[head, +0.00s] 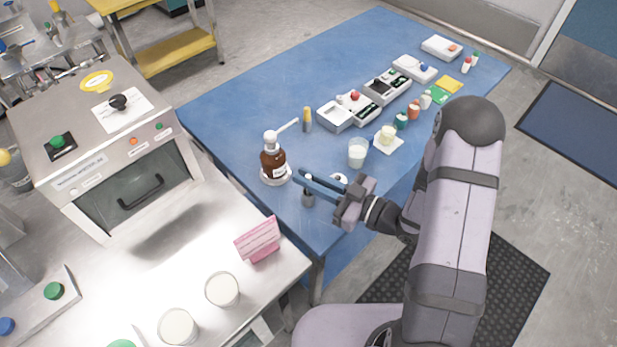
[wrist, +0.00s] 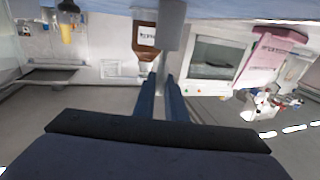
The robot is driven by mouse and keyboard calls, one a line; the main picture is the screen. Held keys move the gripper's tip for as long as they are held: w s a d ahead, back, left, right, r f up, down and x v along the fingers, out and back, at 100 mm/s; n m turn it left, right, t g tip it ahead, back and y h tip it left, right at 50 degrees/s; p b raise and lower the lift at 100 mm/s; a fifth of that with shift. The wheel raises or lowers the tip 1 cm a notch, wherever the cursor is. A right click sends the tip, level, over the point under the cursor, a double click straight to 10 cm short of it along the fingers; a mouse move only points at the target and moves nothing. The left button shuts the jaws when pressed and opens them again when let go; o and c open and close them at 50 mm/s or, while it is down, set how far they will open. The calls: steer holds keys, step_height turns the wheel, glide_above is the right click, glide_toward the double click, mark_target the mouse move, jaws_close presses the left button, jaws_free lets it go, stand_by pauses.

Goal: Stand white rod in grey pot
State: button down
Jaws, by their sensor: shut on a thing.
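The small grey pot (head: 308,198) stands near the front-left corner of the blue table. In the wrist view, which is upside down, the pot (wrist: 173,27) is a grey cylinder just beyond my fingertips. My gripper (head: 303,180) reaches in from the right, its blue fingertips just above the pot. In the wrist view its fingers (wrist: 160,82) are close together with a narrow pale gap between them. They are shut on the white rod, which is mostly hidden. I cannot tell whether the rod's lower end is inside the pot.
A brown pump bottle (head: 272,162) stands just behind and left of the pot. A glass of white liquid (head: 357,153) stands to the right. A pink sign (head: 257,240) is on the steel counter in front. Trays and small bottles line the blue table (head: 240,105) farther back.

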stand_by(0.3)
steer(key=c, duration=1.2)
jaws_free()
steer(key=shift+o, duration=0.2)
steer(key=shift+r+p, duration=2.95)
steer(key=shift+r, duration=0.5)
steer(key=shift+w, duration=0.1)
